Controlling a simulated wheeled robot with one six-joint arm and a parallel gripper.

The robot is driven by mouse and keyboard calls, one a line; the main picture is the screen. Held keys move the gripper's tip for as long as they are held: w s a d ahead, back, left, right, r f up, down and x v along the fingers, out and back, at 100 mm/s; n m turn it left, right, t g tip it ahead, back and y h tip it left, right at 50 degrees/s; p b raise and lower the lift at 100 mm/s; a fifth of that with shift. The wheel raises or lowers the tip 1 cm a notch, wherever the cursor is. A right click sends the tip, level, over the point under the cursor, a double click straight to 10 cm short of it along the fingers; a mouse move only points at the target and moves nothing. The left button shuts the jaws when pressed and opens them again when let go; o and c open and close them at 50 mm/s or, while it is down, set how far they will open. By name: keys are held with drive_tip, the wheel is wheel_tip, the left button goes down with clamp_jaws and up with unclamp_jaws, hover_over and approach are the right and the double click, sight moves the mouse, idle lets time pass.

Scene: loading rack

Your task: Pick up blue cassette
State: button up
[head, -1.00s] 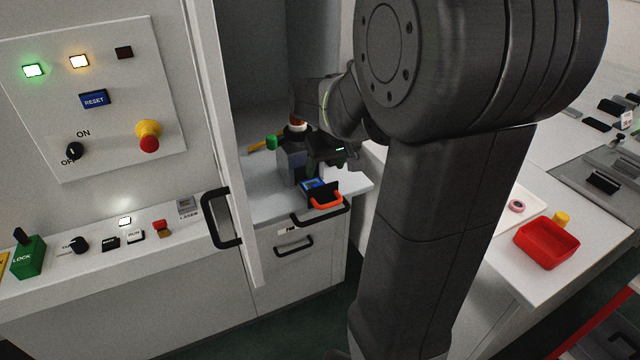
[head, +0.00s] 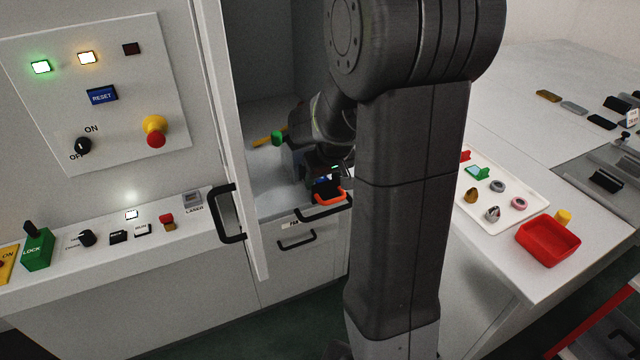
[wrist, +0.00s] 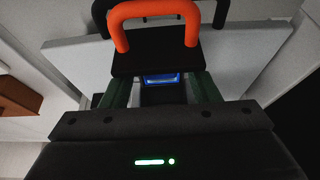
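The blue cassette (head: 322,184) sits at the front of the white bay of the rack, with a black front plate and an orange handle (head: 330,198). In the wrist view its blue part (wrist: 162,79) shows small and partly hidden between my fingers, behind the black plate (wrist: 155,62). My gripper (wrist: 160,90) is over the cassette, one green finger on each side. The fingers look open, with a dark gap by the blue part. In the head view my arm hides most of the gripper.
A black door handle (head: 226,215) stands out just left of the bay. A green-capped item (head: 277,138) is behind the cassette. To the right are a white tray (head: 478,224) with small parts and a red bin (head: 548,243).

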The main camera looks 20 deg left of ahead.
drive_tip(key=c, duration=0.9)
wheel_tip(320, 180, up, 17)
drive_tip(key=b, duration=0.1)
wheel_tip(320, 180, up, 5)
drive_tip(key=p, duration=0.4)
hover_over(323, 181)
drive_tip(key=shift+b, duration=0.3)
